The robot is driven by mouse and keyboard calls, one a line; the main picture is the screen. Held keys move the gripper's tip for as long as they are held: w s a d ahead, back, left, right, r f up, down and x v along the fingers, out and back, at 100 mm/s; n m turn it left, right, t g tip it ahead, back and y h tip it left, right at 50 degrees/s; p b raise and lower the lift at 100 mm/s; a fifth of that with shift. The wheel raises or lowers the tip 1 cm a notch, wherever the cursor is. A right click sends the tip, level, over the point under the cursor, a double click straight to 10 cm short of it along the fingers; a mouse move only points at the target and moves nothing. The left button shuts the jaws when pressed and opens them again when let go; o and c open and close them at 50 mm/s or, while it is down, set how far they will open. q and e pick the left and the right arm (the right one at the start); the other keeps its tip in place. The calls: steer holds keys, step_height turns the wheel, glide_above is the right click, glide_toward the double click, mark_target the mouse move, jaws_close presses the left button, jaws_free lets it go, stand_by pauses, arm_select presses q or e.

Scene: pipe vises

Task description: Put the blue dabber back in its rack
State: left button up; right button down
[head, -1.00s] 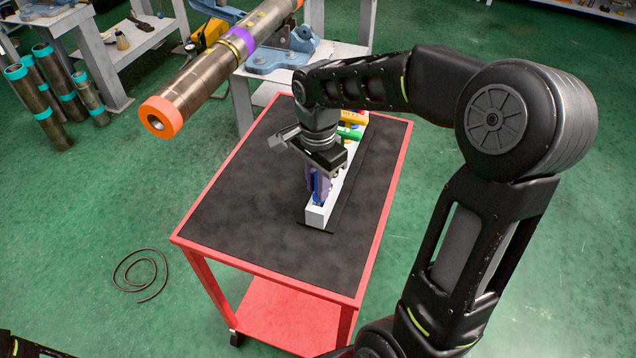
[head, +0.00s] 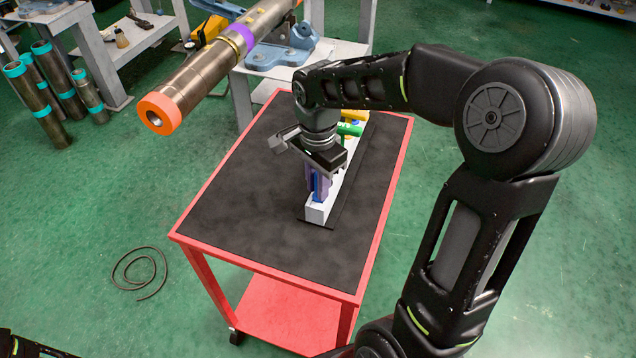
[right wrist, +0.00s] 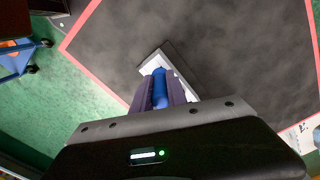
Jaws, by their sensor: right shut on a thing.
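The blue dabber (right wrist: 160,88) stands between the two purple-grey fingers of my right gripper (head: 318,190), which is shut on it. In the head view a strip of the dabber (head: 316,186) shows between the fingers, roughly upright. The white rack (head: 316,214) lies on the black-topped cart, with the dabber's lower end at its near end. I cannot tell whether the dabber is seated in the rack or just above it. The rack's end also shows beyond the fingers in the right wrist view (right wrist: 152,63). My left gripper is out of view.
Green and yellow items (head: 350,128) stand farther back along the rack. The red-edged cart (head: 255,235) has a mostly bare black top left of the rack. A long steel pipe with an orange end (head: 205,83) extends over the cart's far left side.

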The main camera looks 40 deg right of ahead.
steer(key=shift+f, duration=0.15)
stand_by(0.8)
steer(key=c, duration=1.2)
jaws_free()
steer(key=shift+c, duration=0.2)
step_height(320, 180, up, 8)
steer(key=shift+f, duration=0.1)
steer(key=shift+s, duration=0.1)
